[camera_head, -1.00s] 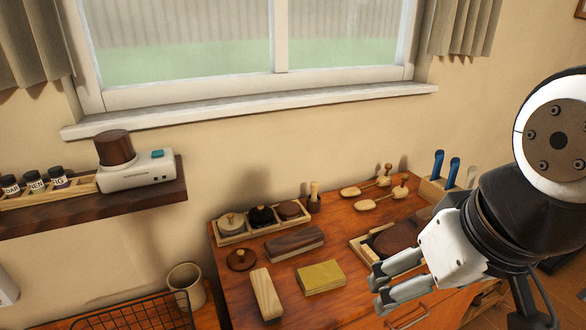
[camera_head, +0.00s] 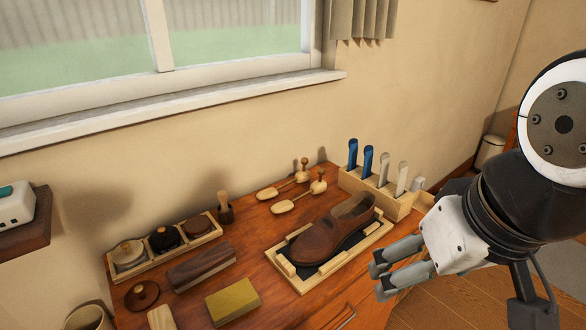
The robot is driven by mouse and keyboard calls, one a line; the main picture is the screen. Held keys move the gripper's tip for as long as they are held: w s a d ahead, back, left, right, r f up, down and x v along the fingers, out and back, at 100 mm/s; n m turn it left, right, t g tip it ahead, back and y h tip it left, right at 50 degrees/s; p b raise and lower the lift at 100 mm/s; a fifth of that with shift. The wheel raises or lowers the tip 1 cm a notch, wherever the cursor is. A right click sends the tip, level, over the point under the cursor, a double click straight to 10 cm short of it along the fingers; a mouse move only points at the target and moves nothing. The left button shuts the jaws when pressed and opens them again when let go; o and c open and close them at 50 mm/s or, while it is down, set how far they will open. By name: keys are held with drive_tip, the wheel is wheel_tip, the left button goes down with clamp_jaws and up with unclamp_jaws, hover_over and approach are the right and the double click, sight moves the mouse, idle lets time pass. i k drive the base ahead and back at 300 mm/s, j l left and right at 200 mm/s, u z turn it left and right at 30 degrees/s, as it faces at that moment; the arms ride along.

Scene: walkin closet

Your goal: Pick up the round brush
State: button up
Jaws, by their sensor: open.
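A round dark brown piece with a small knob (camera_head: 141,295), which looks like a round brush, lies on the wooden dresser top at the front left. Its underside is hidden, so I cannot see bristles. Three more round knobbed or lidded pieces sit in a light wooden tray (camera_head: 118,276) behind it: one pale, one black (camera_head: 163,238), one brown. My gripper (camera_head: 380,280) is open and empty at the right, in front of the shoe tray and well to the right of the round pieces.
A brown shoe (camera_head: 330,232) sits in a framed tray (camera_head: 350,268). A brown block (camera_head: 202,267) and yellow block (camera_head: 232,300) lie left of it.

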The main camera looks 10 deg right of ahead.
sight(222, 194)
drive_tip(key=i+l+u, duration=0.3)
drive_tip(key=l+u, duration=0.25)
drive_tip(key=i+l+u, duration=0.15)
drive_tip(key=l+u, duration=0.4)
drive_tip(key=l, duration=0.2)
drive_tip(key=i+l+u, duration=0.1)
drive_tip(key=l+u, duration=0.2)
drive_tip(key=l, duration=0.15)
